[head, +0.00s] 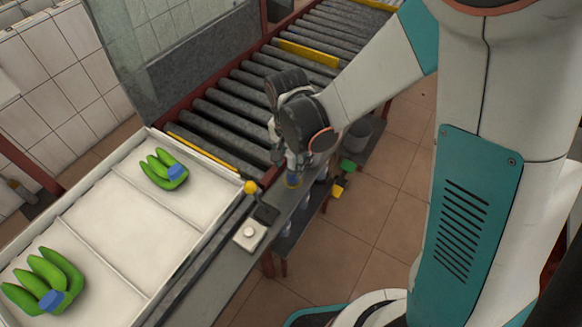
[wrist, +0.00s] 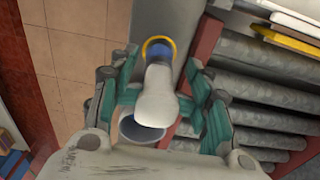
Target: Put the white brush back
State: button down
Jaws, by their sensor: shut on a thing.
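My gripper (wrist: 160,82) is shut on the white brush (wrist: 157,97) in the wrist view, with teal fingers on both sides of it. The brush's pale, rounded end points toward the camera. A blue part (wrist: 158,52) shows at its far end, framed by a yellow ring (wrist: 171,43). I cannot tell whether the blue part passes through the ring or only lines up with it. In the head view my gripper (head: 294,168) is over the grey ledge beside the roller conveyor, with a small blue and yellow piece (head: 293,181) just under it. The brush itself is mostly hidden there.
Green (head: 347,166) and yellow (head: 339,188) pieces hang by the ledge. The ledge carries a white button box (head: 248,235). The roller conveyor (head: 225,117) and a white tray (head: 105,235) with green bananas lie left.

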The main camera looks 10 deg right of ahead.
jog(key=shift+f, duration=0.75)
jog(key=shift+f+b, duration=0.2)
jog(key=shift+b, duration=0.2)
jog(key=c, duration=0.5)
grip_release()
jog(key=shift+r, duration=0.2)
jog(key=r+p, duration=0.3)
jog(key=r, duration=0.1)
jog(key=r+p, duration=0.3)
jog(key=r, duration=0.1)
jog(key=r+p, duration=0.2)
jog(key=r, duration=0.2)
jog(key=shift+s+a+p, duration=0.2)
jog(key=shift+s+p, duration=0.05)
jog(key=shift+p, duration=0.15)
